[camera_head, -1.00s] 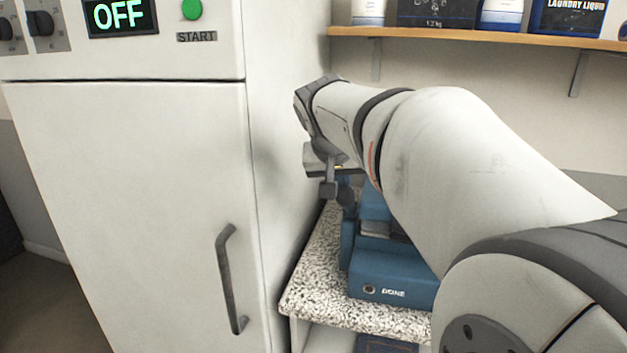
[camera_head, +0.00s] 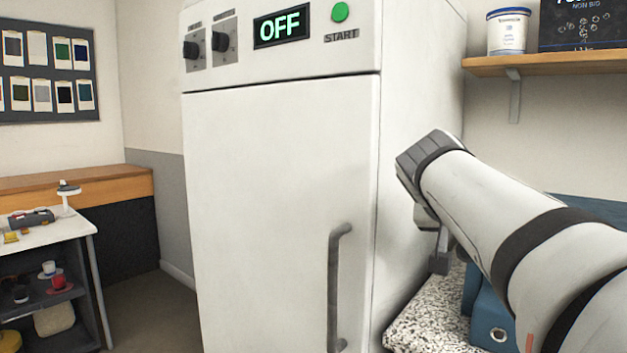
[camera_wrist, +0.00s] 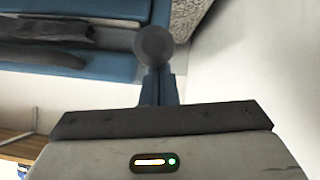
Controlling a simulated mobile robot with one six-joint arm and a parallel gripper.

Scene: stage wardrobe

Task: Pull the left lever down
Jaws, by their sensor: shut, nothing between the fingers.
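The blue machine (camera_head: 491,318) stands on the speckled worktop and is partly hidden by my arm. In the wrist view its blue body (camera_wrist: 115,68) with dark slots fills the upper left. A round dark knob (camera_wrist: 153,45) shows in the wrist view just beyond my gripper, in line with a narrow blue part. I take it for the lever's end, but cannot tell whether it is the left one or whether my gripper touches it. My gripper (camera_head: 440,262) is shut and empty, pointing down by the machine's left side. The lever is not clear in the head view.
A tall white cabinet (camera_head: 270,215) reading OFF, with a grey handle (camera_head: 337,290), stands close left of my gripper. The speckled worktop (camera_head: 430,318) runs beside it. A wooden shelf (camera_head: 575,63) with containers is above right. A side table (camera_head: 50,235) with small items stands far left.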

